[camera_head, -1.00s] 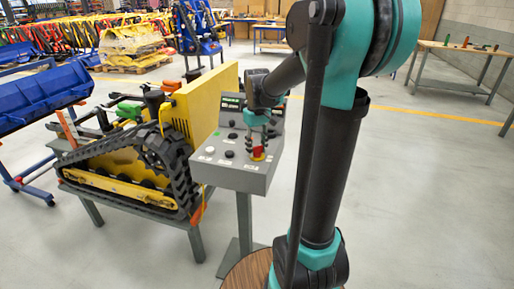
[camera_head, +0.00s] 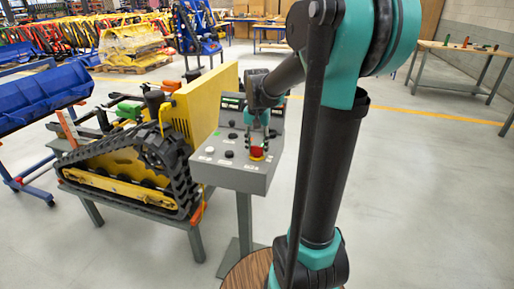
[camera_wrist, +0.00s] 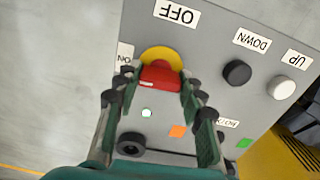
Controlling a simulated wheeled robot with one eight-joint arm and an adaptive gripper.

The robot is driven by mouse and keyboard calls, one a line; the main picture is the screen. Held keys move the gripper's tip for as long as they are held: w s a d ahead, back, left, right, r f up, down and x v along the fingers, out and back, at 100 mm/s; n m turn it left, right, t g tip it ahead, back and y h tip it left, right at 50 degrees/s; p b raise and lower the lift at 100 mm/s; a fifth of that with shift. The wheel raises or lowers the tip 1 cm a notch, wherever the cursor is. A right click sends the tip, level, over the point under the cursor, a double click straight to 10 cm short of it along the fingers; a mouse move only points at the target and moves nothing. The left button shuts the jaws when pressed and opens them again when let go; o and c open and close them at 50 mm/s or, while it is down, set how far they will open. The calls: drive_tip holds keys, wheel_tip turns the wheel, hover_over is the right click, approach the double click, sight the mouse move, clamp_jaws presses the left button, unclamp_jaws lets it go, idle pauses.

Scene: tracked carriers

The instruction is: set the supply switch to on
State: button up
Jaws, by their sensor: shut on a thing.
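The supply switch (camera_wrist: 161,77) is a red handle on a yellow disc (camera_wrist: 163,56), on the sloping face of a grey control panel (camera_wrist: 205,50). An OFF label (camera_wrist: 177,12) lies above it in the wrist view, upside down, and an ON label (camera_wrist: 125,55) lies to its left, partly hidden by a finger. My gripper (camera_wrist: 155,87) has its two fingers on either side of the red handle and is shut on it. Which label the handle points to is hard to tell. In the head view the red handle (camera_head: 257,151) shows below my gripper.
A black DOWN button (camera_wrist: 236,73) and a white UP button (camera_wrist: 283,88) sit right of the switch in the wrist view. A small pale lamp (camera_wrist: 147,113) is near the fingers. A yellow tracked carrier (camera_head: 130,165) stands left of the panel on a table.

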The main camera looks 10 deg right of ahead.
drive_tip(key=shift+m, duration=0.4)
drive_tip(key=o, duration=1.2)
drive_tip(key=shift+c, duration=0.2)
wheel_tip(320, 180, up, 12)
